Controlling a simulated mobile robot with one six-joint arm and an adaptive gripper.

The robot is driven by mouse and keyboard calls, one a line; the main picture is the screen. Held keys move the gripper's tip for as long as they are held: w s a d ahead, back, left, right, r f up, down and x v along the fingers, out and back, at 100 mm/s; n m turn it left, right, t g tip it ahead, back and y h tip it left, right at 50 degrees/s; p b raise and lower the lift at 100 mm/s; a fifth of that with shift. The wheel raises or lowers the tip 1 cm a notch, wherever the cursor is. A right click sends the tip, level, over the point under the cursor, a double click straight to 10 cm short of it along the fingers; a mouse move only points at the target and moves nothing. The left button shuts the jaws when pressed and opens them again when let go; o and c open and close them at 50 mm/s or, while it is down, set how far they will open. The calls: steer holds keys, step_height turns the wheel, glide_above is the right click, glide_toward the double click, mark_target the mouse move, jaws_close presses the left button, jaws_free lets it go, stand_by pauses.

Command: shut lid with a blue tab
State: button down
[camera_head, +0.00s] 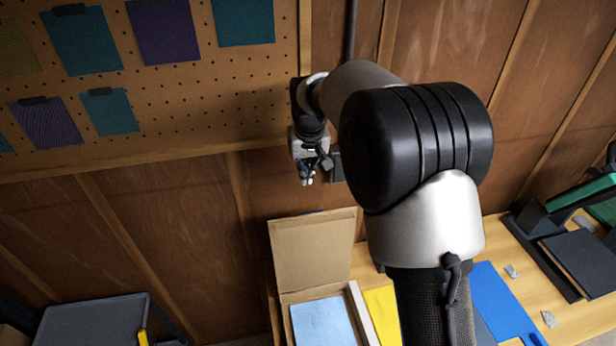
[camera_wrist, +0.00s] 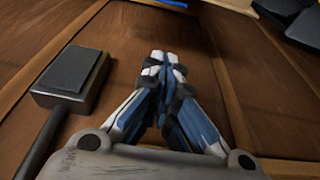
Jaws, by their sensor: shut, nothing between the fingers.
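A cardboard box (camera_head: 362,312) stands at the bottom middle of the head view. Its brown lid (camera_head: 313,252) is open and leans up against the wooden wall side. A light blue sheet (camera_head: 322,322) lies in the box. I cannot clearly make out a blue tab on the lid. My gripper (camera_head: 307,180) is above the lid's upper edge, apart from it, in front of the wall. In the wrist view my gripper (camera_wrist: 163,58) has its fingertips together with nothing between them. My arm hides part of the bench right of the box.
A grey wall box (camera_wrist: 74,76) with a pipe is left of my fingers in the wrist view. A pegboard (camera_head: 210,90) with hung swatches fills the upper left. Yellow (camera_head: 382,312) and blue (camera_head: 500,300) sheets and a dark stand (camera_head: 560,255) are on the bench. A grey bin (camera_head: 92,318) is lower left.

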step_height(320, 180, down, 9)
steer(key=s, duration=0.1)
steer(key=shift+s+d+p, duration=0.15)
steer(key=shift+s+p, duration=0.15)
steer(key=shift+f, duration=0.1)
stand_by(0.5)
